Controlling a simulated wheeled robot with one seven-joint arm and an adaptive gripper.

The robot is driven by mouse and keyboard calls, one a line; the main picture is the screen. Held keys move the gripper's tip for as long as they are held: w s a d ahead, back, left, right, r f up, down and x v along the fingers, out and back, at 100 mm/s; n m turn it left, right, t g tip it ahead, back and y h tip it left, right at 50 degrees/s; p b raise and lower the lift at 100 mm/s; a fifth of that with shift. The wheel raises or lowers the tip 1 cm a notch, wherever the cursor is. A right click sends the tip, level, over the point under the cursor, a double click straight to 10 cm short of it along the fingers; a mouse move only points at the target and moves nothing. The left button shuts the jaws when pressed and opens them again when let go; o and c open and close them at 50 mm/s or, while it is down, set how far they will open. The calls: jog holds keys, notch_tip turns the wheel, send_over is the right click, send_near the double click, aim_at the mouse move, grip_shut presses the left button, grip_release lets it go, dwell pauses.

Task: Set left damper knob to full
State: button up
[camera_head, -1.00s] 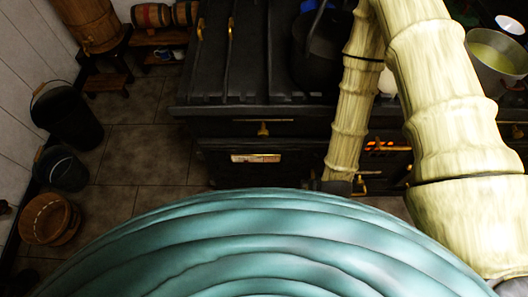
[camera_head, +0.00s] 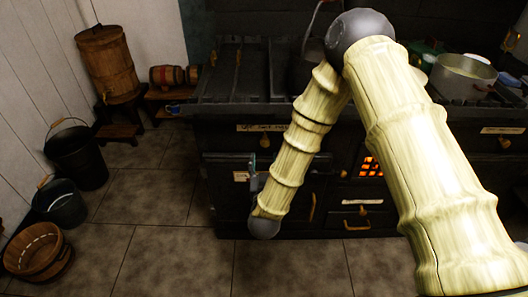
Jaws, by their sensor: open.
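A small brass knob (camera_head: 264,141) sits on the black stove's upper front panel, left of my arm, under a pale label (camera_head: 262,127) too small to read. It appears to be the left damper knob; its exact setting is too small to tell. A similar brass knob (camera_head: 504,143) is at the far right of the stove front. My arm slants down in front of the stove. What looks like my gripper (camera_head: 253,168) shows small and partly hidden beside the forearm, below the left knob. It is open, and nothing shows in it.
The stove (camera_head: 225,110) carries a large pot (camera_head: 463,78) at right. An orange glow (camera_head: 370,166) shows behind a grate. Buckets (camera_head: 75,155) and a wooden tub (camera_head: 38,252) stand along the left wall. The tiled floor (camera_head: 165,240) before the stove is clear.

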aim_at(265, 145)
jog(key=w+p, duration=0.1)
jog(key=w, duration=0.9)
jog(key=shift+w+d, duration=0.1)
jog(key=shift+w, duration=0.1)
grip_shut()
